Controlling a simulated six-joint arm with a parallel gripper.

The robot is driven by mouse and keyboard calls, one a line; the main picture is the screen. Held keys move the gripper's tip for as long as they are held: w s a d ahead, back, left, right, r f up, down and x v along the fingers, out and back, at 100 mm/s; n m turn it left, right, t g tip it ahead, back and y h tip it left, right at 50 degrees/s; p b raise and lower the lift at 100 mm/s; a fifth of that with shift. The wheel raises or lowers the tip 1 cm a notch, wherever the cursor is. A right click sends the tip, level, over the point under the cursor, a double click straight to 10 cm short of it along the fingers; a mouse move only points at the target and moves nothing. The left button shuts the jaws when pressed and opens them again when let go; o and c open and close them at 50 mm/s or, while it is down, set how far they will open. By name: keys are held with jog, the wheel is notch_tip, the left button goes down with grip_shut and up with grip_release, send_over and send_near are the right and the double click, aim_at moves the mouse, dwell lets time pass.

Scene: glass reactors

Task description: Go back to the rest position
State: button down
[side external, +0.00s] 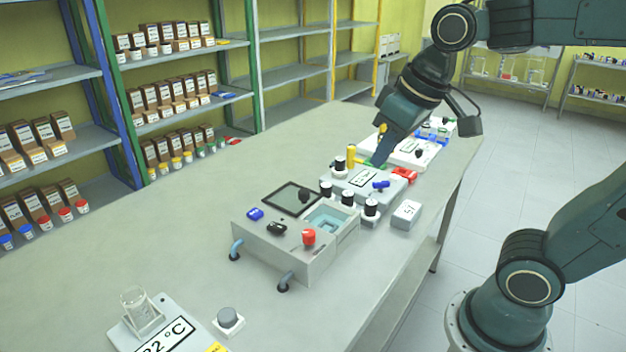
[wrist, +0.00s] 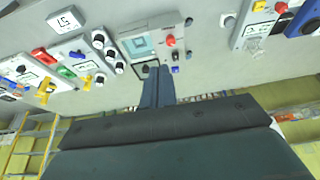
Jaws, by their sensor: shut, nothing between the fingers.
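My gripper (side external: 382,158) is shut and empty. In the side view it points down over the far part of the bench, close to the grey device with black knobs (side external: 362,184) and a green part (side external: 374,163). I cannot tell whether it touches anything there. In the wrist view my gripper (wrist: 152,72) shows as two blue-grey fingers side by side, pointing toward a grey box with a pale blue basin (wrist: 138,44). The same box stands mid-bench in the side view (side external: 300,258).
A thermometer plate with a glass beaker (side external: 136,308) is at the near left of the bench (side external: 150,262). A small white box (side external: 407,214) sits near the right edge. White devices with blue parts (side external: 428,140) stand at the far end. Shelves with boxes (side external: 165,95) line the left wall.

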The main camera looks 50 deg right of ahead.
jog(key=s+f+t, duration=0.1)
jog(key=s+f, duration=0.1)
jog(key=s, duration=0.5)
jog(key=shift+d+f, duration=0.15)
jog(key=shift+f, duration=0.25)
dwell(0.6)
